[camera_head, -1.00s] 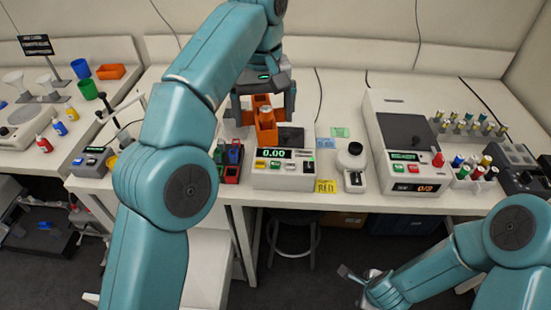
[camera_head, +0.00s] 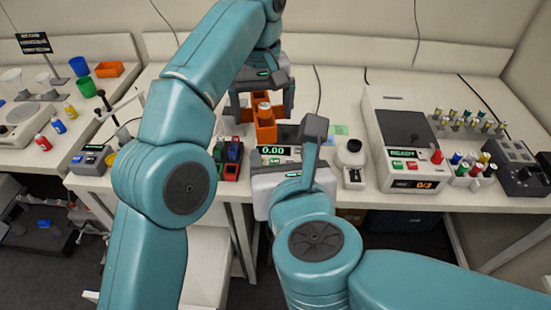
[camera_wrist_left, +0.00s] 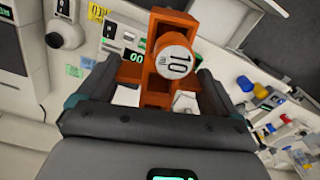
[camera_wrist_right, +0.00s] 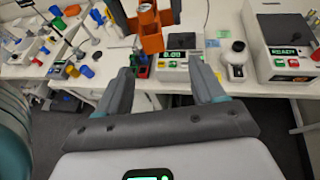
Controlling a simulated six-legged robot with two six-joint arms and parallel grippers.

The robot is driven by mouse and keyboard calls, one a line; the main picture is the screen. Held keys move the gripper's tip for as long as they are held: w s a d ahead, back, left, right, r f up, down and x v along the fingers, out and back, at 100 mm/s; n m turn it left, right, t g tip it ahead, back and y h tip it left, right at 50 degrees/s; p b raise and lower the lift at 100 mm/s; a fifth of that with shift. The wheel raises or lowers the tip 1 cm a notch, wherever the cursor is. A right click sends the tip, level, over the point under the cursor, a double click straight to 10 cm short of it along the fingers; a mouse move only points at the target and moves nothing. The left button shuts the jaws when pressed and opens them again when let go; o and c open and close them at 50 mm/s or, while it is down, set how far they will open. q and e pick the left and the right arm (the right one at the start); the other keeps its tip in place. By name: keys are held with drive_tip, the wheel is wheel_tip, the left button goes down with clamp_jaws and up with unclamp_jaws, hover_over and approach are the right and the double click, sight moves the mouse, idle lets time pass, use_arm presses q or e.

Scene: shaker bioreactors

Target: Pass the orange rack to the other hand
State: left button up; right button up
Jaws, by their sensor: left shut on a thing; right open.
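The orange rack (camera_head: 264,124) hangs in my left gripper (camera_head: 262,104), above the scale with the 0.00 display. My left gripper is shut on the rack; in the left wrist view the rack (camera_wrist_left: 156,88) sits between its fingers. A round weight marked 10 (camera_wrist_left: 173,57) sits in the rack, and its top also shows in the right wrist view (camera_wrist_right: 145,7). My right gripper (camera_wrist_right: 165,80) is open and empty, below and in front of the rack. In the head view the right wrist hides part of the scale.
The scale (camera_wrist_right: 172,62) stands under the rack. A holder with red, green and blue items (camera_head: 229,160) is left of it. A white device with a black knob (camera_head: 353,160) and a large READY machine (camera_head: 405,130) stand to the right.

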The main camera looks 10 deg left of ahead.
sight(265, 135)
use_arm(q)
drive_tip(key=shift+a, duration=0.1)
use_arm(e)
drive_tip(key=x, duration=0.5)
drive_tip(key=a+x, duration=0.1)
drive_tip(key=x, duration=0.5)
drive_tip(key=shift+w+a+f, duration=0.1)
drive_tip(key=shift+a, duration=0.15)
drive_tip(key=c, duration=1)
use_arm(q)
drive_tip(key=o, duration=0.7)
use_arm(e)
drive_tip(key=shift+c, duration=0.3)
